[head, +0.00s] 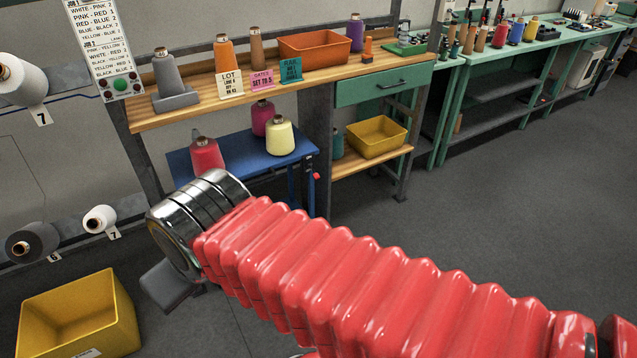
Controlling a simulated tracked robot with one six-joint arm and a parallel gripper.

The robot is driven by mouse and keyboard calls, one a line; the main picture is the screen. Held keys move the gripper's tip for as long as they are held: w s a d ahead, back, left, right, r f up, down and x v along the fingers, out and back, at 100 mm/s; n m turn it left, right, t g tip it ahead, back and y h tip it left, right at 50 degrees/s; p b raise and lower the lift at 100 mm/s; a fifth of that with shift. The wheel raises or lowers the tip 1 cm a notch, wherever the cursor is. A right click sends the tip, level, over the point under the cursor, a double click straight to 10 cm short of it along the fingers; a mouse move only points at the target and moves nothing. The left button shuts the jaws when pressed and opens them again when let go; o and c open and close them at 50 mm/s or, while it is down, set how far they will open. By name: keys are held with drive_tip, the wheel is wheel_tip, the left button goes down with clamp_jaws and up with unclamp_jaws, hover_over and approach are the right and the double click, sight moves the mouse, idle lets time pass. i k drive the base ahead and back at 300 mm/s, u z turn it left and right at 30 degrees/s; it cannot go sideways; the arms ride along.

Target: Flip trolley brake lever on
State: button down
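A small blue trolley (290,148) stands by the wooden workbench and carries a red, a magenta and a pale yellow cone. A small red knob (316,176) shows at the right of its frame; I cannot tell for sure whether it belongs to the brake lever or how that is set. My arm, in a red bellows sleeve, reaches across from the lower right to a chrome wrist in front of the trolley's lower left. The wrist hides the trolley's lower left part. My gripper's fingers cannot be made out, and a dark grey block below the wrist is unclear.
The workbench (205,103) holds cones, cards and an orange bin (314,47). A yellow bin (376,137) sits on its lower shelf. Another yellow bin (80,313) is at lower left. Green benches (480,50) line the back wall. The floor at right is clear.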

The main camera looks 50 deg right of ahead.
sight(316, 177)
drive_tip(key=u, duration=0.05)
drive_tip(key=i, duration=1)
drive_tip(key=z, duration=0.05)
